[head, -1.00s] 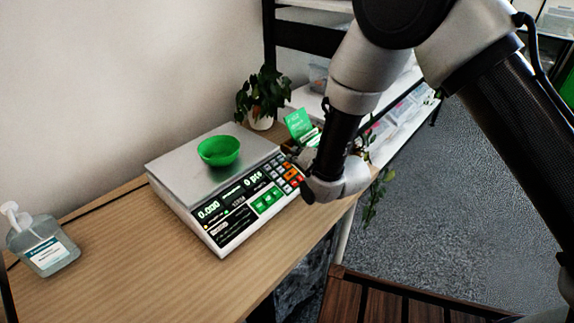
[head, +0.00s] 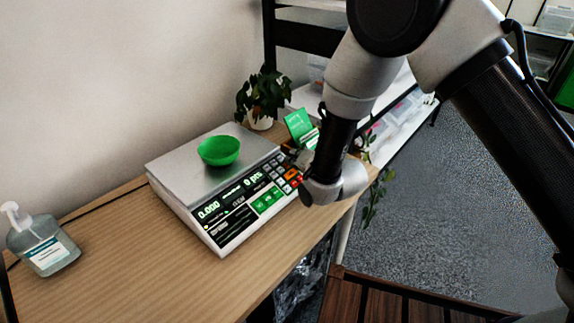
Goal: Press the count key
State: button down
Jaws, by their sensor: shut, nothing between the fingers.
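The key labels are too small to read, so I cannot tell which is the count key. A green bowl (head: 219,151) sits on the plate. My gripper (head: 297,158) is shut at the keypad's right end, mostly hidden by my wrist. I cannot tell whether it touches a key.
A sanitizer bottle (head: 43,246) stands at the table's left. A potted plant (head: 263,97) and a green sign (head: 299,125) stand behind the scale. A shelf with bins (head: 400,120) is beyond. The table (head: 170,275) is clear in front of the scale.

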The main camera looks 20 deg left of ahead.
jog(key=shift+a+f, duration=0.1)
jog(key=shift+f, duration=0.1)
dwell(0.6)
jog(key=shift+s+d+r, duration=0.1)
jog(key=shift+d+r, duration=0.2)
jog(key=shift+r, duration=0.4)
jog(key=shift+r, duration=0.1)
jog(key=r, duration=0.1)
jog(key=d+r, duration=0.1)
jog(key=r, duration=0.1)
jog(key=d+r, duration=0.1)
jog(key=shift+s+r, duration=0.2)
jog(key=shift+s, duration=0.15)
dwell(0.4)
